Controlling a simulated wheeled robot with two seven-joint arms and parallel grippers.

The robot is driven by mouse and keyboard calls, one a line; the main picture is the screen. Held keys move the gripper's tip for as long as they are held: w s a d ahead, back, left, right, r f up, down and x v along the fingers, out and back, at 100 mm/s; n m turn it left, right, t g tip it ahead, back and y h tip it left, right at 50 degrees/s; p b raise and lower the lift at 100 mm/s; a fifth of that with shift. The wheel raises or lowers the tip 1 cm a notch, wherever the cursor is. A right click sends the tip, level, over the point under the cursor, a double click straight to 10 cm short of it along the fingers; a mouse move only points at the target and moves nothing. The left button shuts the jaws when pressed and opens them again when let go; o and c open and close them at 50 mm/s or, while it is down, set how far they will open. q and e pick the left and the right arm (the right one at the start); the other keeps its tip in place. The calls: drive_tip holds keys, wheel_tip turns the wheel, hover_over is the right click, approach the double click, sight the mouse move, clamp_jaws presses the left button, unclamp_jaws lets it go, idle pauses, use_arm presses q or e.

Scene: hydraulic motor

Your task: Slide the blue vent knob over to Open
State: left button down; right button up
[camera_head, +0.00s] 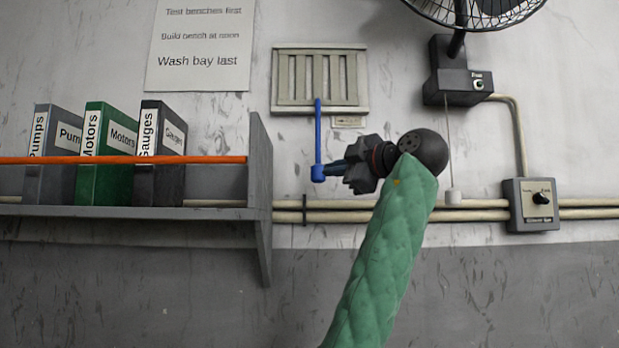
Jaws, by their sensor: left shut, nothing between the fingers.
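The vent (320,82) is a pale slatted panel on the wall. A blue rod (318,130) hangs from its lower edge and ends in the blue vent knob (317,174). A small label plate (348,121) sits just below the vent on the right; its writing is too small to read. My left gripper (331,168) reaches up from below on a green-sleeved arm. It is shut and empty, its fingertips pointing left right beside the knob. I cannot tell whether they touch it. My right gripper is out of view.
A shelf (259,190) with binders and an orange front rail (100,160) stands left of the knob. Pipes (290,210) run along the wall below. A fan (478,8), its pull cord (449,140) and a switch box (533,206) are to the right.

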use_arm(q)
drive_tip(key=n, duration=0.4)
drive_tip(key=s+n, duration=0.1)
drive_tip(key=n, duration=0.1)
drive_tip(key=shift+a+r+g+y, duration=0.15)
drive_tip(key=shift+a+g+y, duration=0.15)
drive_tip(key=shift+y, duration=0.1)
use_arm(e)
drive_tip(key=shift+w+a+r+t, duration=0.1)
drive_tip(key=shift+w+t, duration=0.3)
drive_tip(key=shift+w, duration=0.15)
use_arm(q)
drive_tip(key=shift+s, duration=0.2)
drive_tip(key=shift+w, duration=0.1)
